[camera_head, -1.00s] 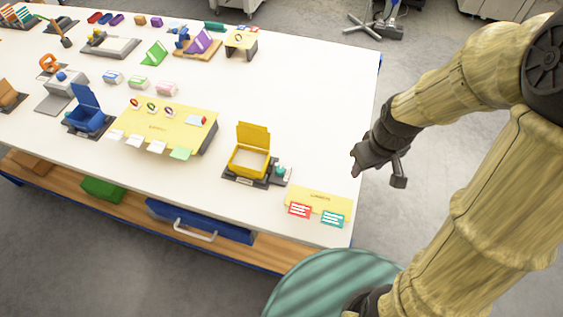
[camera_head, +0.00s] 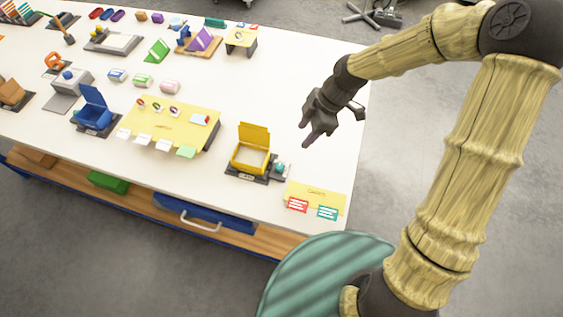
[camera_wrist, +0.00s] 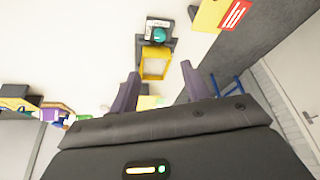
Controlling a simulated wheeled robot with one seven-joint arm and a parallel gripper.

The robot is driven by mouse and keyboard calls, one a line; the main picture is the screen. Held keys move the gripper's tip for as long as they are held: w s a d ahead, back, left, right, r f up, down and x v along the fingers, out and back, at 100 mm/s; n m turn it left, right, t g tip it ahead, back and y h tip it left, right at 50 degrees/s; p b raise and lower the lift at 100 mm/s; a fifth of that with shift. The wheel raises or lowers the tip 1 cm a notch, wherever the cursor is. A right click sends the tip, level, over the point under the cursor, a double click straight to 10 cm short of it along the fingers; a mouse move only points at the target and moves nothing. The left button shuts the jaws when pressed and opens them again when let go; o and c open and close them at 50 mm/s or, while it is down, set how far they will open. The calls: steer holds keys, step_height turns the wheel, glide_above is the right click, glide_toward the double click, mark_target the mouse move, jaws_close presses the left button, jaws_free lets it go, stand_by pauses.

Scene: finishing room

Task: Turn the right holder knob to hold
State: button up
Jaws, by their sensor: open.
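A teal round knob (camera_head: 280,168) stands at the right end of a dark base. The same base carries an open yellow box (camera_head: 250,157) with its lid raised. In the wrist view the teal knob (camera_wrist: 159,35) shows above the yellow box (camera_wrist: 155,65), near the top middle. I cannot read the small label on the base or tell the knob's setting. My gripper (camera_head: 306,135) is open and empty, above the table, up and to the right of the yellow box. Its two fingers (camera_wrist: 160,71) show spread in the wrist view, apart from the knob.
A yellow panel (camera_head: 316,191) with red and teal cards lies at the near right corner. A yellow panel unit (camera_head: 165,128) and a blue open box (camera_head: 92,108) stand to the left. The white table (camera_head: 290,75) is clear toward the far right.

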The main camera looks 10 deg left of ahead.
mark_target(280, 166)
steer(key=p+x, duration=0.3)
steer(key=x, duration=1.4)
steer(key=shift+a+f+p, duration=0.1)
steer(key=shift+f+p, duration=0.05)
steer(key=shift+p, duration=0.2)
steer(key=c, duration=1)
